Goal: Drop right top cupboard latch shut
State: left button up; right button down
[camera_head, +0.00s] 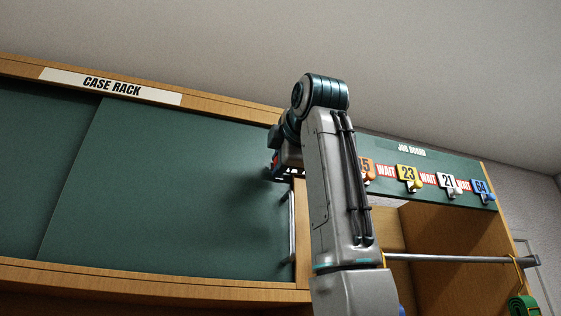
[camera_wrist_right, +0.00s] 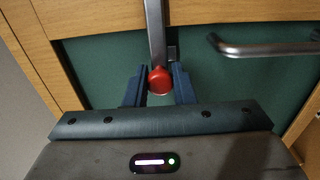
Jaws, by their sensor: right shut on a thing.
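The latch is a flat metal bar (camera_wrist_right: 156,30) with a round red knob (camera_wrist_right: 160,80) at its end. In the right wrist view it lies over the green cupboard door (camera_wrist_right: 105,65) and the wooden frame. My right gripper (camera_wrist_right: 159,88) has its two dark blue fingers closed on either side of the knob. In the head view, my right gripper (camera_head: 279,170) is at the upper right corner of the green door panel (camera_head: 180,190), mostly hidden by my own arm. The latch cannot be made out there. My left gripper is not in view.
A metal bar handle (camera_wrist_right: 270,49) is beside the latch on the door; it also shows in the head view (camera_head: 291,225). The CASE RACK label (camera_head: 112,86) is on the upper rail. To the right are a job board (camera_head: 411,150) with numbered tags and a metal rail (camera_head: 450,259).

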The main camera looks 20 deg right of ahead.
dwell(0.4)
jog(key=c, duration=1.3)
grip_release()
jog(key=shift+w+f, duration=0.1)
jog(key=s+b, duration=0.2)
jog(key=s, duration=0.3)
jog(key=s+b, duration=0.2)
jog(key=s, duration=0.3)
jog(key=shift+s+d+b, duration=0.2)
jog(key=shift+s+b, duration=0.15)
jog(key=shift+s, duration=0.05)
jog(key=shift+w, duration=0.1)
